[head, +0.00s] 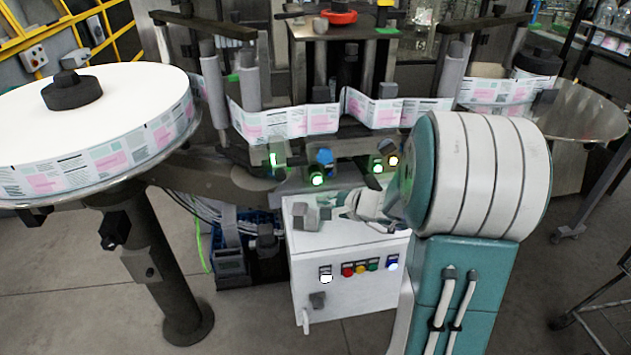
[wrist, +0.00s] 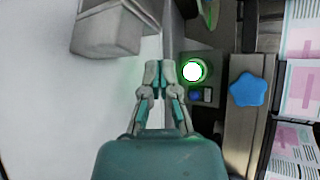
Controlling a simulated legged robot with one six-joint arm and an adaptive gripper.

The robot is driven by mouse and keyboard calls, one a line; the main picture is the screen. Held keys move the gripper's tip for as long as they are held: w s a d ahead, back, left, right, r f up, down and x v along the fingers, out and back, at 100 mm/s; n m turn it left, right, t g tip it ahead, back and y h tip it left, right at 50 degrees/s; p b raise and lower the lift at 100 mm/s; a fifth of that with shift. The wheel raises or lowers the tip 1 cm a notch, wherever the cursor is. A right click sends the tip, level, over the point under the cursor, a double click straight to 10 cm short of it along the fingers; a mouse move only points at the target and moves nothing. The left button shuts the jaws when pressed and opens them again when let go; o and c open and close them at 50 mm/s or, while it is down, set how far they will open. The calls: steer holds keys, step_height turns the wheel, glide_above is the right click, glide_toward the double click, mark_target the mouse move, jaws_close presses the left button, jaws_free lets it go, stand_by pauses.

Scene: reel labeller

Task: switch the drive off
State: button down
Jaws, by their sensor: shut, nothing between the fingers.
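The white control box (head: 345,240) stands low in the middle of the head view. Its front carries a white lit switch (head: 326,274), red (head: 347,270), yellow (head: 361,267), green (head: 374,264) and blue (head: 392,262) buttons, and a grey knob (head: 317,299). I cannot tell which control is the drive's. My gripper (head: 343,202) is above the box top, right of a grey block (head: 306,214). In the wrist view, my gripper (wrist: 157,78) is shut and empty, left of a glowing green lamp (wrist: 193,71) and a small blue button (wrist: 206,95). I cannot tell whether it touches anything.
A blue star knob (wrist: 248,90) lies right of the lamp; it also shows in the head view (head: 325,157). A large label reel (head: 90,115) is at left. The label web (head: 290,121) crosses behind. Open floor (head: 90,300) lies in front at left.

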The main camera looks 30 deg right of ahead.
mark_target(317, 179)
steer(key=w, duration=0.1)
steer(key=w+d, duration=0.2)
steer(key=w, duration=0.1)
steer(key=shift+w+a, duration=0.15)
steer(key=shift+w, duration=0.05)
steer(key=shift+a, duration=0.1)
stand_by(0.5)
stand_by(0.7)
steer(key=shift+w+d, duration=0.2)
steer(key=shift+w, duration=0.15)
steer(key=shift+w+d+r, duration=0.1)
steer(key=shift+w, duration=0.3)
stand_by(0.7)
stand_by(0.3)
steer(key=shift+s+a, duration=0.2)
steer(key=shift+s, duration=0.65)
